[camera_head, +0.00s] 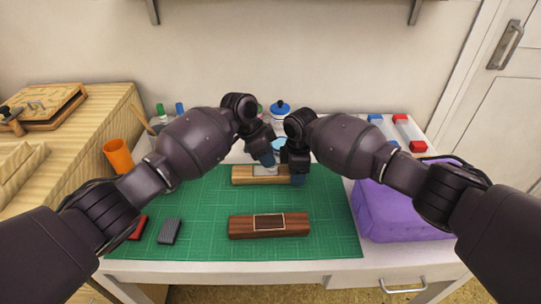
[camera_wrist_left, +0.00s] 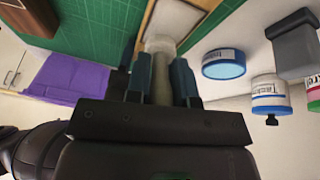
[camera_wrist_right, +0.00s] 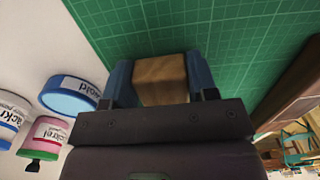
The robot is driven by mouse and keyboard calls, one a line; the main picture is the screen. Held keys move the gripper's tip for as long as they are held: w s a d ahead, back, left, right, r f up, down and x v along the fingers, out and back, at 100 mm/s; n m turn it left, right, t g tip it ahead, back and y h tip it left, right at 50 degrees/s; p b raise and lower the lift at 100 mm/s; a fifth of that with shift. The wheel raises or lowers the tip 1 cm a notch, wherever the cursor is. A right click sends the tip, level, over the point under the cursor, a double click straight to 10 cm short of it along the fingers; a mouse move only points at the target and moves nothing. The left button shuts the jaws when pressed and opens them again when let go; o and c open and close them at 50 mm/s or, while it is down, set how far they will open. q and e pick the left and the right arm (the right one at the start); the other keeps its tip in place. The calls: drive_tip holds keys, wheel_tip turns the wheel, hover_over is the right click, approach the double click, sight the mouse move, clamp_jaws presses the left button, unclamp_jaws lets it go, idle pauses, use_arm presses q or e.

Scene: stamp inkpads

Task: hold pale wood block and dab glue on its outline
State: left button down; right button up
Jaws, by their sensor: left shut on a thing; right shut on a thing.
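The pale wood block (camera_head: 243,176) lies on the green cutting mat (camera_head: 198,205), near its back edge. A light grey outlined panel (camera_head: 268,170) shows on its top. My right gripper (camera_head: 298,178) is at the block's right end; in the right wrist view it is shut on that end (camera_wrist_right: 162,80). My left gripper (camera_head: 265,158) is above and behind the panel. In the left wrist view it is shut on a slim, pale glue applicator (camera_wrist_left: 161,85), its whitish tip over or at the block's panel (camera_wrist_left: 182,18). Whether the tip touches is unclear.
A dark wood block (camera_head: 250,227) with an outlined panel lies nearer on the mat. Red (camera_head: 138,228) and grey (camera_head: 169,232) small blocks lie front left. A purple bundle (camera_head: 400,213) is at right, an orange cup (camera_head: 118,156) at left. Labelled jars (camera_wrist_left: 223,64) stand behind.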

use_arm(q)
drive_tip(key=shift+a, duration=0.55)
use_arm(e)
drive_tip(key=shift+d, duration=0.1)
use_arm(q)
drive_tip(key=shift+r, duration=0.1)
drive_tip(key=shift+r, duration=2.5)
use_arm(e)
drive_tip(key=o, duration=1.1)
drive_tip(key=shift+r, duration=0.1)
